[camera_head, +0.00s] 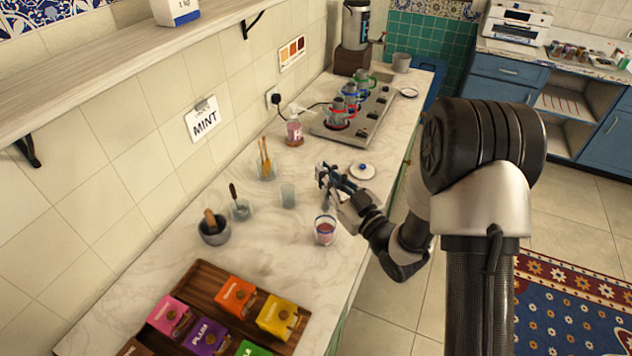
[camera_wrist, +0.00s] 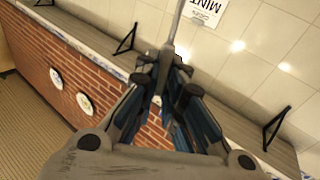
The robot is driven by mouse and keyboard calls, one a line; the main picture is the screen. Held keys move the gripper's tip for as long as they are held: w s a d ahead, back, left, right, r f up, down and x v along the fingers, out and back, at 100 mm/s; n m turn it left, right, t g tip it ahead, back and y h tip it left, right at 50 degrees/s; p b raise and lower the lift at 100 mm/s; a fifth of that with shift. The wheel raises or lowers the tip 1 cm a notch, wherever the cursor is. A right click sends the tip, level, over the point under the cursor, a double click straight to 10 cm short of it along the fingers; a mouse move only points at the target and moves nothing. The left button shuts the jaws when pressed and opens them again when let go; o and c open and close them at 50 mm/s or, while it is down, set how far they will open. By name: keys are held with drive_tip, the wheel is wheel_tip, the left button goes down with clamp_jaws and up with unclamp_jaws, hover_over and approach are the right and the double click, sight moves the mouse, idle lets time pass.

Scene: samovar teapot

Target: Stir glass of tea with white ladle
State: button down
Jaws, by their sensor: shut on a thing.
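A glass of reddish tea (camera_head: 325,234) stands on the marble counter near its front edge, below my gripper in the head view. My gripper (camera_head: 327,178) is above the counter, a little up-picture from the glass. In the wrist view my gripper (camera_wrist: 168,68) is shut on a thin pale handle, seemingly the white ladle (camera_wrist: 176,24), which runs out past the fingertips. In the head view most of the ladle is hidden or too small to make out, and I cannot tell where its bowl is. The glass is not visible in the wrist view.
Near the wall stand a glass with wooden utensils (camera_head: 266,170), a small glass (camera_head: 288,196), a cup with a dark-handled spoon (camera_head: 240,208) and a mortar (camera_head: 214,228). A wooden tray (camera_head: 215,274) holds tea boxes. A stove (camera_head: 365,122) with teapots is farther back.

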sight(325, 210)
wheel_tip(325, 210, down, 12)
drive_tip(key=b, duration=1)
drive_tip(key=shift+w+f, duration=0.1)
drive_tip(key=shift+f, duration=0.15)
drive_tip(key=shift+a, duration=0.1)
idle(0.4)
